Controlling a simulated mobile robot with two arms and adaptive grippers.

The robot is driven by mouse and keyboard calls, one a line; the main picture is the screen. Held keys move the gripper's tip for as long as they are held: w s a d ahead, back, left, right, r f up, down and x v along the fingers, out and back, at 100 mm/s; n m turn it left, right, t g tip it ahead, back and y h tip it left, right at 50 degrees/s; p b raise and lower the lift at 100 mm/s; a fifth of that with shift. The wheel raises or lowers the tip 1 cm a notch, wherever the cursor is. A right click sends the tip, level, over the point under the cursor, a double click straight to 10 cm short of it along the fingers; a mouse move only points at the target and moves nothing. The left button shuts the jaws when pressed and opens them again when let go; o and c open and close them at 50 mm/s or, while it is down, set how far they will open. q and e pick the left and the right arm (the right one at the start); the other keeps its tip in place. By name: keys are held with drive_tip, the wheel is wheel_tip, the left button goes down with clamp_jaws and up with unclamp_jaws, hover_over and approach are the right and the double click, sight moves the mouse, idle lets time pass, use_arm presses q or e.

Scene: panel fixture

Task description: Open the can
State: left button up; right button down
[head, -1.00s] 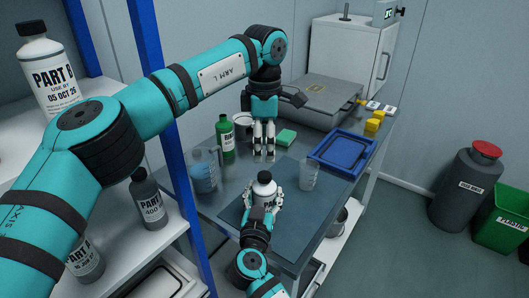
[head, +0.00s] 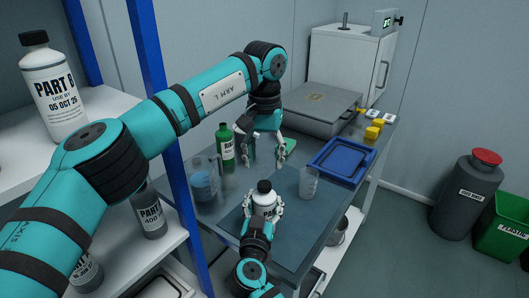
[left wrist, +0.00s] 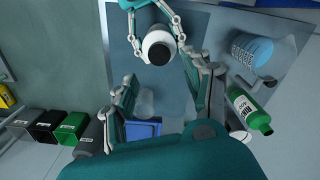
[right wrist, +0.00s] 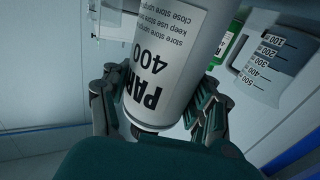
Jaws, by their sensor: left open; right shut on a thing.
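The can (head: 264,197) is a white labelled bottle with a black cap (head: 264,186). My right gripper (head: 264,210) is shut around its body and holds it upright over the dark mat. In the right wrist view the can's label (right wrist: 160,70) shows between the fingers. My left gripper (head: 266,161) is open and empty, pointing down beyond the can. In the left wrist view the black cap (left wrist: 158,48) lies ahead of the spread left fingers (left wrist: 164,92), apart from them. Whether the can touches the mat is hidden.
A green bottle (head: 226,150) and a beaker of blue liquid (head: 203,180) stand left of the mat (head: 300,220). A clear beaker (head: 308,183) stands right of the can. A blue tray (head: 341,160) and a grey case (head: 318,108) lie farther back.

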sight(264, 183)
use_arm(q)
wheel_tip(264, 183, down, 7)
idle(0.3)
